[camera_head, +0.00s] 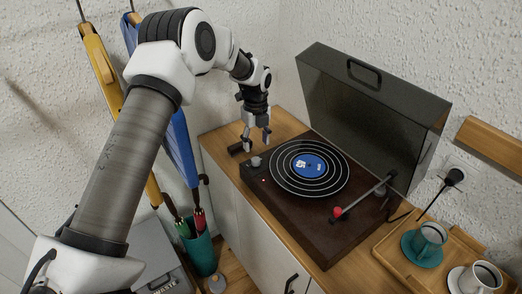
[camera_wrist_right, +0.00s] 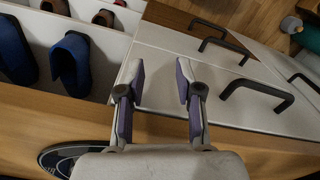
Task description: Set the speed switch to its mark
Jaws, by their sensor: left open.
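A turntable (camera_head: 300,222) with a dark wooden body and a black record with a blue label (camera_head: 310,165) stands on a wooden cabinet. A small light-grey knob (camera_head: 256,162) sits at the body's left corner, near a red light (camera_head: 264,180); I take it as the speed switch, but its mark is too small to see. My left gripper (camera_head: 257,146) points down just above and behind the knob, open, with nothing visible between its fingers. I cannot tell whether it touches the knob. My right gripper (camera_wrist_right: 159,92) is open and empty, above white cabinet fronts.
The raised dark lid (camera_head: 375,115) stands behind the turntable. A wooden tray (camera_head: 395,247) with cups is farther right. A small dark object (camera_head: 236,148) lies left of the gripper. Umbrellas hang at left.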

